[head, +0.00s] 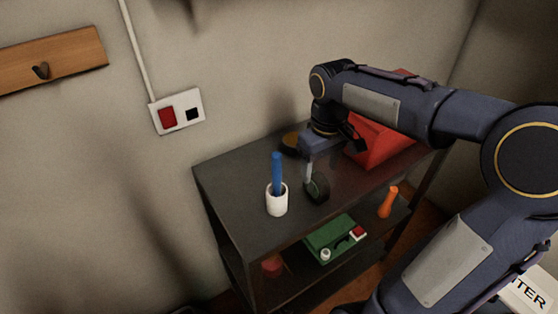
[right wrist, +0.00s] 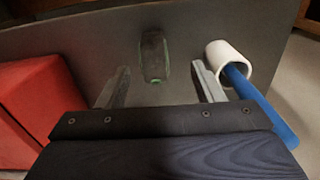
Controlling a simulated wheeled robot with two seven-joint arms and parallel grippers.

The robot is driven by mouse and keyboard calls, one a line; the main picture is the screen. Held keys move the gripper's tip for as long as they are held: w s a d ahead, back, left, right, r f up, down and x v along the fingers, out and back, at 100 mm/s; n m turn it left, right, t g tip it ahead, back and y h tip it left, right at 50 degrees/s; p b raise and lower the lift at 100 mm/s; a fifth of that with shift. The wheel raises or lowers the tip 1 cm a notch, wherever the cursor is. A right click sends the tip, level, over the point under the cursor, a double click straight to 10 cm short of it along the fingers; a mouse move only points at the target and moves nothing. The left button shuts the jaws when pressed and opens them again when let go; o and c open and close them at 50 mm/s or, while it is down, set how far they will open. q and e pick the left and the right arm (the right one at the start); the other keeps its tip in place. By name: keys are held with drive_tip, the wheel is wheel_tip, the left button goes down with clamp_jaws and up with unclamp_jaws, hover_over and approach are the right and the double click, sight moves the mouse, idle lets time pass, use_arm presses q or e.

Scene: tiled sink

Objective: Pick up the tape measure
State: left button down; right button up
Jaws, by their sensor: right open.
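The tape measure (head: 317,188) is a small dark, rounded object with green edging on the top shelf of the grey cart. In the right wrist view it (right wrist: 153,56) lies ahead of the fingertips, roughly midway between them. My right gripper (head: 311,175) points down just above and behind it in the head view. In the right wrist view the fingers of this gripper (right wrist: 160,70) are spread apart with nothing between them. Whether they touch the tape measure is unclear. My left gripper is not in view.
A white cup (head: 277,204) holding a blue stick (head: 277,170) stands left of the tape measure. A green box (head: 334,238) sits on the lower shelf.

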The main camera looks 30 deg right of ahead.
sight(318, 176)
drive_tip(key=shift+w+f, duration=0.65)
drive_tip(key=shift+f, duration=0.35)
drive_tip(key=f, duration=0.5)
drive_tip(key=shift+w+d+f, duration=0.1)
drive_tip(key=shift+d+f, duration=0.25)
drive_tip(key=shift+f, duration=0.05)
drive_tip(key=shift+c, duration=0.4)
drive_tip(key=c, duration=1.2)
